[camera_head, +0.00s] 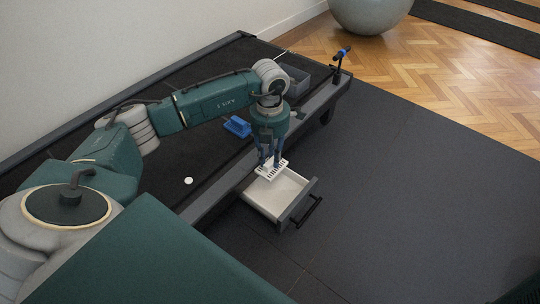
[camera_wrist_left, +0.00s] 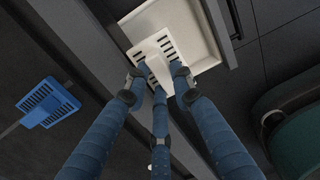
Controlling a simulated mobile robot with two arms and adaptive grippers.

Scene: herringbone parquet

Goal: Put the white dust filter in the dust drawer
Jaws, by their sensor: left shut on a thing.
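The white dust filter (camera_head: 272,171) is a small slotted plate. My left gripper (camera_head: 268,160) is shut on it and holds it over the inner end of the open dust drawer (camera_head: 290,208). The drawer has a pale inside and a dark front with a black handle. In the left wrist view, the blue fingers (camera_wrist_left: 158,78) close around the filter's middle, and slots of the filter (camera_wrist_left: 164,40) show beyond them. The drawer's pale floor (camera_wrist_left: 192,22) lies behind it. I cannot tell whether the filter touches the drawer. My right gripper is out of view.
A blue slotted piece (camera_head: 237,126) lies on the long dark machine bed, also seen in the wrist view (camera_wrist_left: 47,103). A small white round thing (camera_head: 188,181) and a grey bin (camera_head: 296,82) are on the bed. The dark floor mat (camera_head: 420,190) beside the drawer is clear.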

